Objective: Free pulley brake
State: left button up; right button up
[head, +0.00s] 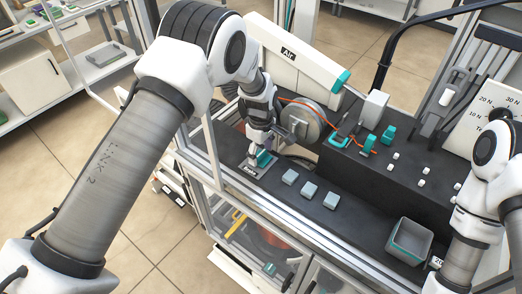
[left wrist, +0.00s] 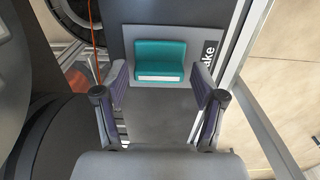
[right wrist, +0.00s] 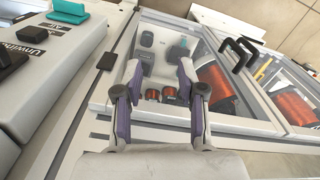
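A teal switch (left wrist: 160,58) sits on a grey plate labelled "...ake" (left wrist: 147,35); the rest of the word is hidden. In the head view the teal switch (head: 264,158) is at the left end of the dark worktop. My left gripper (left wrist: 160,85) is open, with its fingers to either side of and just short of the switch, not touching it as far as I can tell. The pulley (head: 301,122) stands behind it with an orange wire (head: 312,106). My right gripper (right wrist: 153,75) is open and empty above the machine's front edge and glass panels.
A grey bin (head: 409,240) stands near the front right. A metal frame rail (head: 205,165) runs close beside the left gripper. Copper spools (right wrist: 215,90) lie behind glass.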

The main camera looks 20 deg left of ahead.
pick_arm(q)
jog(key=shift+s+r, duration=0.15)
jog(key=c, duration=0.5)
jog(key=shift+c, duration=0.9)
jog(key=shift+f, duration=0.2)
